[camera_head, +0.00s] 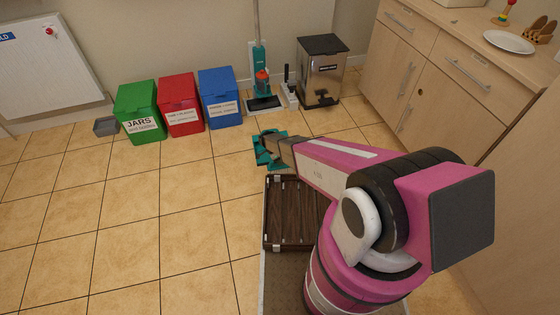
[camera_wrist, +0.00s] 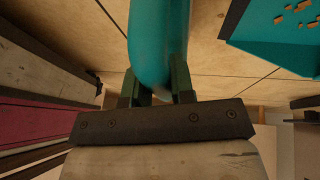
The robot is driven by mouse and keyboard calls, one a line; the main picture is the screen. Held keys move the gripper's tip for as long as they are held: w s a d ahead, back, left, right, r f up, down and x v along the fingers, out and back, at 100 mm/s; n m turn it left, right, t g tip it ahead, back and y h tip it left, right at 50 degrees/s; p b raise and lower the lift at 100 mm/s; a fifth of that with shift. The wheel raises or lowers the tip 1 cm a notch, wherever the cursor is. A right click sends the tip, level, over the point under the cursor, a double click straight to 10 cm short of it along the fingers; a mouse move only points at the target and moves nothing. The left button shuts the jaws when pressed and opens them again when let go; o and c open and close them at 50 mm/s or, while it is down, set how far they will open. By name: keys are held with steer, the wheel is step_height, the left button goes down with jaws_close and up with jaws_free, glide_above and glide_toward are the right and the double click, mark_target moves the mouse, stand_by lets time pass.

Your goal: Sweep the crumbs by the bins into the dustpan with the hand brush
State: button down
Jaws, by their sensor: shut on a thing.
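My gripper (camera_wrist: 157,88) is shut on the teal handle of the hand brush (camera_wrist: 158,35) in the wrist view. The brush's bristles are out of that view. A teal dustpan (camera_wrist: 275,50) with a dark edge shows at the upper right of the wrist view, apart from the handle. Several orange-brown crumbs (camera_wrist: 290,14) lie on the dustpan. In the head view my gripper (camera_head: 272,147) is low over the tiles, in front of the blue bin and partly hidden by my arm. Teal parts show around it there, but I cannot tell brush from dustpan.
Green (camera_head: 140,112), red (camera_head: 181,105) and blue (camera_head: 220,98) bins stand along the back wall. A small grey object (camera_head: 106,126) lies left of them. A teal upright cleaner (camera_head: 260,70) and a metal bin (camera_head: 321,72) stand right. The left floor is clear.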

steer(key=shift+f, duration=0.55)
stand_by(0.4)
steer(key=shift+w+a+r, duration=0.1)
steer(key=shift+w+a, duration=0.05)
steer(key=shift+w, duration=0.5)
steer(key=shift+w+a+r, duration=0.1)
steer(key=shift+w, duration=0.5)
steer(key=shift+w, duration=0.1)
steer(key=shift+w+a+f, duration=0.1)
steer(key=shift+w+f, duration=0.05)
steer(key=shift+w, duration=0.2)
steer(key=shift+w, duration=0.15)
steer(key=shift+w+a, duration=0.1)
steer(key=shift+w, duration=0.15)
